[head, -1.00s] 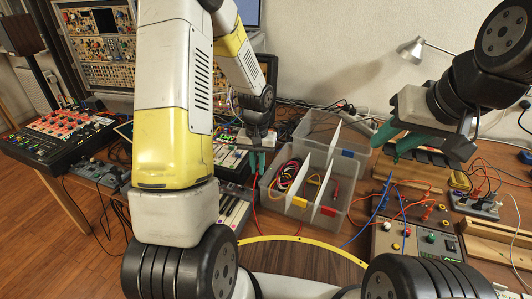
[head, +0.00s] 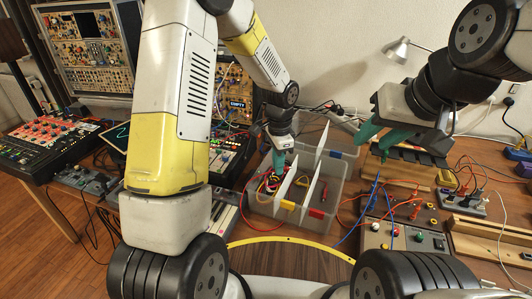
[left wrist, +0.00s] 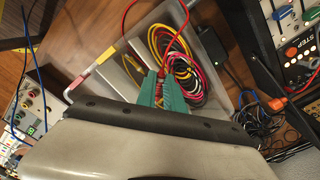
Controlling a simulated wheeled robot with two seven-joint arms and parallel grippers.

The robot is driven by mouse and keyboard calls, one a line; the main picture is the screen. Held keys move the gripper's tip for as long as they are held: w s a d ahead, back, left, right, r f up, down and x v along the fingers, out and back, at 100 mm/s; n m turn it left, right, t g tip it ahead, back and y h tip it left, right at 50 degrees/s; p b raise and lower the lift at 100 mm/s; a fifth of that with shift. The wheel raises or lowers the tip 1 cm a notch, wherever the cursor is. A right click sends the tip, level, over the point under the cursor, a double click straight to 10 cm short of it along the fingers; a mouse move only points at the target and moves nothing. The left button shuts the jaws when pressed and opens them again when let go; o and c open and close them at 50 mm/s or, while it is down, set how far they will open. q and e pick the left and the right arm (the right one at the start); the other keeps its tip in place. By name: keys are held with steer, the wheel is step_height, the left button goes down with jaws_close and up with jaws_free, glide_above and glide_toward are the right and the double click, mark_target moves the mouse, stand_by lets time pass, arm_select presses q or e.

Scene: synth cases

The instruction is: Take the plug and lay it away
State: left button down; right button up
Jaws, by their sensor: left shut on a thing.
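My left gripper (head: 276,172) points down into the left compartment of a clear divided bin (head: 338,170). In the left wrist view its teal fingers (left wrist: 162,92) are shut on a red plug (left wrist: 160,84), mostly hidden between them. A red cable runs from the plug over coiled red, yellow, black and white cables (left wrist: 178,52) in that compartment. I cannot tell whether the plug touches them. My right gripper (head: 382,140) is open and empty above the bench, right of the bin.
White dividers (head: 312,160) split the bin; yellow (head: 288,205) and red (head: 317,213) tags mark compartment fronts. A control box (head: 405,235) with blue and red leads stands right.

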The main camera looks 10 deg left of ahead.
arm_select(q)
steer(key=s+d+r+m, duration=0.2)
steer(key=d+m, duration=1.2)
steer(key=m, duration=0.3)
steer(key=shift+s+a+f, duration=0.1)
steer(key=shift+f, duration=0.95)
steer(key=shift+s+a+f, duration=0.1)
steer(key=shift+f, duration=0.95)
steer(key=shift+n, duration=0.3)
steer(key=c, duration=1.4)
jaws_free()
steer(key=shift+o, duration=0.2)
step_height(320, 180, up, 8)
